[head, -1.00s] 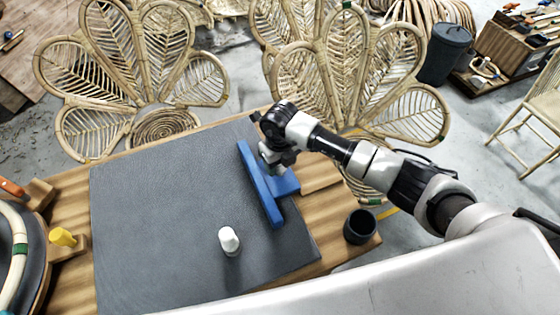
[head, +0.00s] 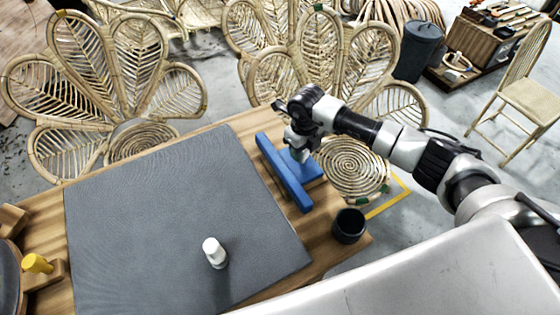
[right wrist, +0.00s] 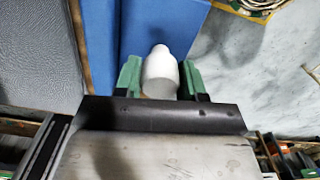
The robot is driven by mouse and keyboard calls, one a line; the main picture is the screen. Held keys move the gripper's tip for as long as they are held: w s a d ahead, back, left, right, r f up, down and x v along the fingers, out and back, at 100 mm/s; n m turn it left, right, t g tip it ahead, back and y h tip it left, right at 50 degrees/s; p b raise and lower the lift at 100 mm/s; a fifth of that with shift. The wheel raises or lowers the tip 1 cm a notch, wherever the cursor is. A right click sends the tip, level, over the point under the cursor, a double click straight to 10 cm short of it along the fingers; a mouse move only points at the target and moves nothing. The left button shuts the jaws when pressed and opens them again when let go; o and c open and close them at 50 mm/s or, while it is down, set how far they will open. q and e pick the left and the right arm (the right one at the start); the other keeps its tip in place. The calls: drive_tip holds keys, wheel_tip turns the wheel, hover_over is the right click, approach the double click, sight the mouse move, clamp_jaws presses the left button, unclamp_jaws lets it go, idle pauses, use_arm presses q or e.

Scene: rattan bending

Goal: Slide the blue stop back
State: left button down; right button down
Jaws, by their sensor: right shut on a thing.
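The blue stop (head: 284,175) is a T-shaped block with a long bar and a broad foot. It stands on the wooden table just right of the grey mat, with a strip of bare wood between them. My right gripper (head: 301,153) is over the foot. My left gripper is not in view.
The grey mat (head: 150,220) covers most of the wooden table. A white peg (head: 215,253) stands on its front part. A dark cup (head: 349,226) stands near the table's right corner. A yellow peg (head: 36,263) is at the left. Rattan chair backs (head: 105,75) stand beyond the table.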

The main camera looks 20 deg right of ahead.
drive_tip(key=shift+w+d, duration=0.15)
drive_tip(key=shift+d, duration=0.45)
drive_tip(key=shift+r, duration=0.1)
drive_tip(key=c, duration=0.9)
unclamp_jaws()
drive_tip(key=shift+d, duration=0.1)
drive_tip(key=shift+o, duration=1.3)
drive_tip(key=shift+d, duration=0.1)
wheel_tip(320, 180, up, 11)
drive_tip(key=shift+f+b, duration=0.15)
drive_tip(key=shift+b, duration=0.45)
